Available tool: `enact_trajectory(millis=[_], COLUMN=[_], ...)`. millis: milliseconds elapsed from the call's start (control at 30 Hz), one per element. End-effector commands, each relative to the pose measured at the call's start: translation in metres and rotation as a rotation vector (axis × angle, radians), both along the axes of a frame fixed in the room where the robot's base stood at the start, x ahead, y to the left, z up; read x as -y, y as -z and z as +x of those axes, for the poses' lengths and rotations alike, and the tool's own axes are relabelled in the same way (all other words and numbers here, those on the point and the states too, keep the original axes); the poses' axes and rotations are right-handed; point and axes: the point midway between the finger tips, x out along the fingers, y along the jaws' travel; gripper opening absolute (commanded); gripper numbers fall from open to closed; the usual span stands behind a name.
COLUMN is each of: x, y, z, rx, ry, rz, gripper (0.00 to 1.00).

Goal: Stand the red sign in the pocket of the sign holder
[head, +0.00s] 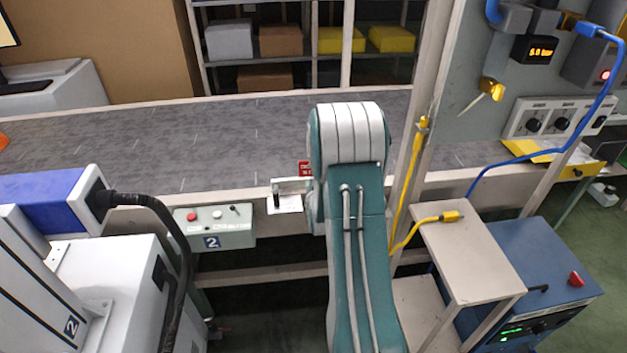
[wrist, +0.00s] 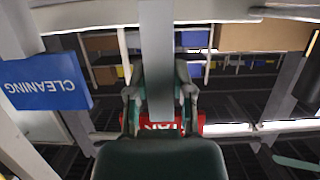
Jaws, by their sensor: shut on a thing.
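The red sign (head: 304,167) with white lettering shows just left of my arm in the head view; the arm hides the rest. In the wrist view the red sign (wrist: 198,124) is at my gripper (wrist: 160,104), which is shut on it; my gripper's body covers its lower part. In the head view the fingers are hidden behind my arm. What appears to be the sign holder, a pale bracket (head: 292,186) on the near edge of the conveyor, is just below and left of the visible sign. I cannot tell whether they touch.
The grey conveyor belt (head: 230,133) runs across behind. A control box (head: 214,226) is left of the holder. At right stand a post, yellow and blue cables, a small stand (head: 467,252) and a blue cabinet (head: 555,265). A blue CLEANING sign (wrist: 42,80) shows upside down in the wrist view.

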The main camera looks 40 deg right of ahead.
Motion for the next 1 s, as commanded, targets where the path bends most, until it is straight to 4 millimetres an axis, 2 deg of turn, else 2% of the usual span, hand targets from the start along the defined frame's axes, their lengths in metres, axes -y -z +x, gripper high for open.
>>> enact_trajectory(millis=[300, 1000], x=[0.000, -0.001], y=[0.020, 0.021], z=[0.000, -0.001], rx=[0.000, 0.001], ry=[0.000, 0.000], rz=[0.000, -0.001], gripper=[0.00, 0.00])
